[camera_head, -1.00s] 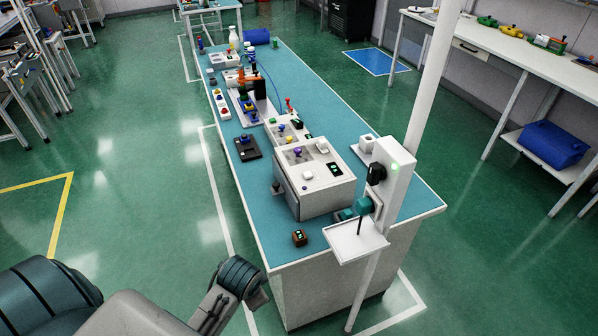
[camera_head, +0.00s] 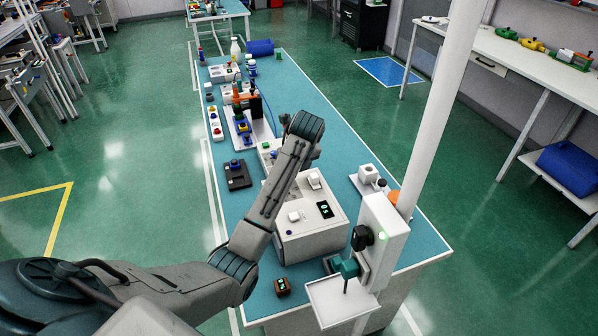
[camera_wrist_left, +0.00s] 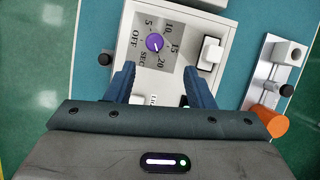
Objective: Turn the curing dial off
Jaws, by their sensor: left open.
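The curing dial is a round purple knob (camera_wrist_left: 154,42) on a grey plate printed OFF, 5, 10, 15, 20 and SEC, in the left wrist view. A small pale mark on the knob seems to face the 20 side. The plate is on top of a white box (camera_head: 312,241) on the bench; my left arm hides the dial in the head view. My left gripper (camera_wrist_left: 159,76) is open and empty, its two blue fingers over the box just below the dial in the wrist view, not around it. My right gripper is not in view.
A white rocker-like button (camera_wrist_left: 210,53) is beside the dial. A fixture with an orange cylinder (camera_wrist_left: 271,120) stands right of the box. A pole-mounted post (camera_head: 380,240) with a small tray (camera_head: 340,302) is at the bench's near end. Several devices line the bench behind.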

